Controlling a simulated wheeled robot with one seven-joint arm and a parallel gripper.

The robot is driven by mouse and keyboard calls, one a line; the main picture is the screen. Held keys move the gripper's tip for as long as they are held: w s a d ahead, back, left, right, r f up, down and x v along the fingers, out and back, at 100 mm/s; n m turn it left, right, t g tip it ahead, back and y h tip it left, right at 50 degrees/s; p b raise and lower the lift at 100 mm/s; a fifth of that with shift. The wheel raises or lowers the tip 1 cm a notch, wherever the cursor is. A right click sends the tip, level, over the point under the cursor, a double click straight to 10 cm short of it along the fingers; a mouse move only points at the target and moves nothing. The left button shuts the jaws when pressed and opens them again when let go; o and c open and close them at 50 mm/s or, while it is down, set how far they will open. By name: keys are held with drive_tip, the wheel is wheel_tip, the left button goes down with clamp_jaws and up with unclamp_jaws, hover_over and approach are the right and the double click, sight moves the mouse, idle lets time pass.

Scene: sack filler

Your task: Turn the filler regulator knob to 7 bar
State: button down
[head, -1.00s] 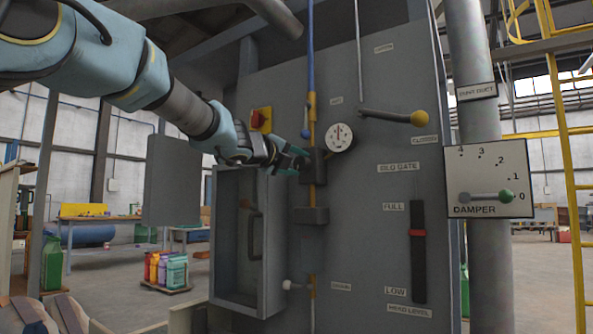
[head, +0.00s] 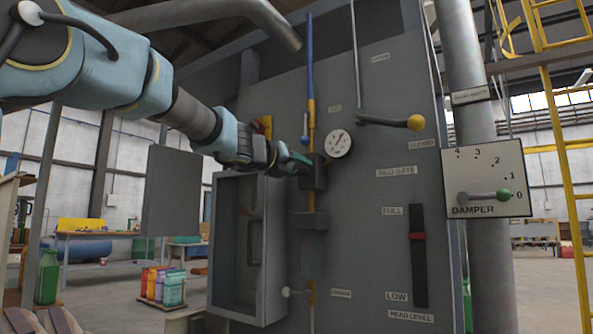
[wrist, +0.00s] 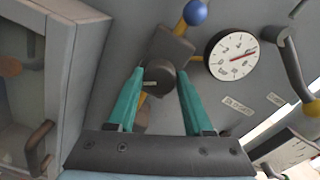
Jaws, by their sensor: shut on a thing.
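My gripper (head: 297,163) reaches in from the left to the dark regulator body (head: 318,172) on the yellow pipe. In the wrist view its two teal fingers (wrist: 166,96) are shut on the round dark regulator knob (wrist: 161,77), one finger on each side. A pale mark shows on the knob's face. In the head view my fingers hide the knob. The round white gauge (head: 338,143) is just right of the regulator. In the wrist view the gauge (wrist: 229,57) has a red needle slanting toward the picture's upper right; its numbers are too small to read surely.
A blue-balled lever (wrist: 195,13) is close to the regulator. A yellow-knobbed silo gate handle (head: 415,122) sticks out at the upper right. An open cabinet (head: 237,245) is below my gripper. The damper plate (head: 487,178) is farther right.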

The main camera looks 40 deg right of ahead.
idle(0.4)
drive_tip(key=shift+c, duration=1.5)
unclamp_jaws()
drive_tip(key=b+v, duration=0.1)
drive_tip(key=v, duration=1)
drive_tip(key=shift+w+d, duration=0.1)
